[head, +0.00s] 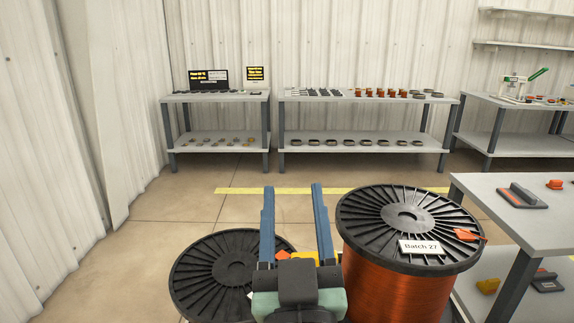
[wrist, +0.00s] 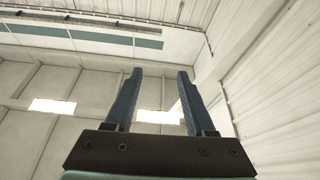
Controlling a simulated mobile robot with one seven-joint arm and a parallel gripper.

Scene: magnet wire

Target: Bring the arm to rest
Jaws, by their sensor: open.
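My gripper (head: 293,190) is in front of me in the head view, with its two blue fingers upright and spread apart. Nothing is between them. In the wrist view, my gripper (wrist: 159,72) shows both fingers apart against the wall and ceiling, empty. The fingers stand in front of the gap between two big spools and touch nothing that I can see.
A copper wire spool (head: 400,270) labelled Batch 27 stands close on the right; a lower black spool (head: 205,262) is on the left. A grey table (head: 510,225) with tools is at far right. Shelving benches (head: 365,140) line the back wall. Floor beyond the spools is clear.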

